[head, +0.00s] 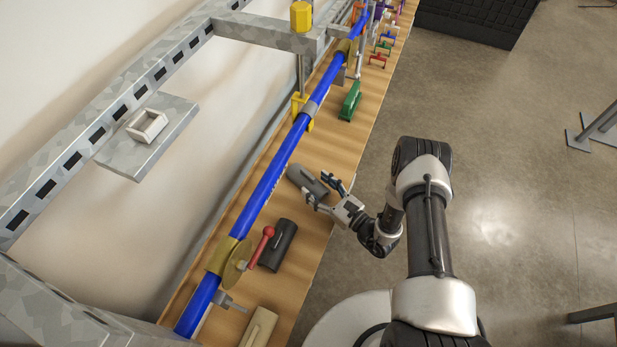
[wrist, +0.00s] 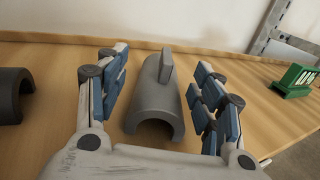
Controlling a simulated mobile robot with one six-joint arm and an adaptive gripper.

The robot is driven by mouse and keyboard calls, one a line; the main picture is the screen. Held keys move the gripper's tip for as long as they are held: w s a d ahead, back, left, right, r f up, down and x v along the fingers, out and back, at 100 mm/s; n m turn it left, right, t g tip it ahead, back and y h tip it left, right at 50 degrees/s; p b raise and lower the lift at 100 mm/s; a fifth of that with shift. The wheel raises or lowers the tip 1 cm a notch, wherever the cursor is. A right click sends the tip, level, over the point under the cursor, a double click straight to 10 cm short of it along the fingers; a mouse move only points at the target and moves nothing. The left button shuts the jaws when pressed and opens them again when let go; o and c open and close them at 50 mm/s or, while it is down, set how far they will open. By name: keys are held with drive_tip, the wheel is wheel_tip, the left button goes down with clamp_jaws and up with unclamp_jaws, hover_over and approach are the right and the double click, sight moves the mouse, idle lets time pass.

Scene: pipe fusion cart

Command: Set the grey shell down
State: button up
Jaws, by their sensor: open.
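The grey shell (head: 308,181) lies on the wooden bench top, to the right of the blue pipe in the head view. In the wrist view the grey shell (wrist: 156,103) is a half-round piece with an upright fin on top, its hollow side down on the wood. My gripper (head: 325,194) is open at the shell's near end. In the wrist view its fingers (wrist: 160,95) stand on either side of the shell, with visible gaps, and do not touch it.
A dark shell (head: 278,245) and a red-handled tool (head: 263,244) lie nearer on the bench. A tan shell (head: 259,328) is at the near end. A green block (head: 350,101) stands farther along. The blue pipe (head: 270,180) runs along the left side.

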drive_tip(key=v, duration=0.7)
drive_tip(key=shift+a+p, duration=0.1)
drive_tip(key=shift+p, duration=0.25)
drive_tip(key=a+r+n+g+y, duration=0.1)
drive_tip(key=a+r+n+g, duration=0.2)
drive_tip(key=r, duration=0.4)
drive_tip(key=s+a+r+n+g+y, duration=0.1)
drive_tip(key=r+n+g, duration=0.25)
drive_tip(key=r, duration=0.35)
drive_tip(key=a+r+n+g+y, duration=0.1)
drive_tip(key=a+r+n+g, duration=0.15)
drive_tip(key=r+n, duration=0.35)
drive_tip(key=s+r+n+g+h, duration=0.4)
drive_tip(key=s+r+n+g, duration=0.2)
drive_tip(key=s+r, duration=0.4)
drive_tip(key=s+d+r+n+t+h, duration=0.7)
drive_tip(key=s+d+r+h, duration=0.4)
drive_tip(key=d, duration=0.3)
drive_tip(key=shift+s+d+r+n+t+h, duration=0.25)
drive_tip(key=shift+d+r+n+t+h, duration=0.15)
drive_tip(key=shift+h, duration=0.3)
drive_tip(key=shift+a, duration=0.1)
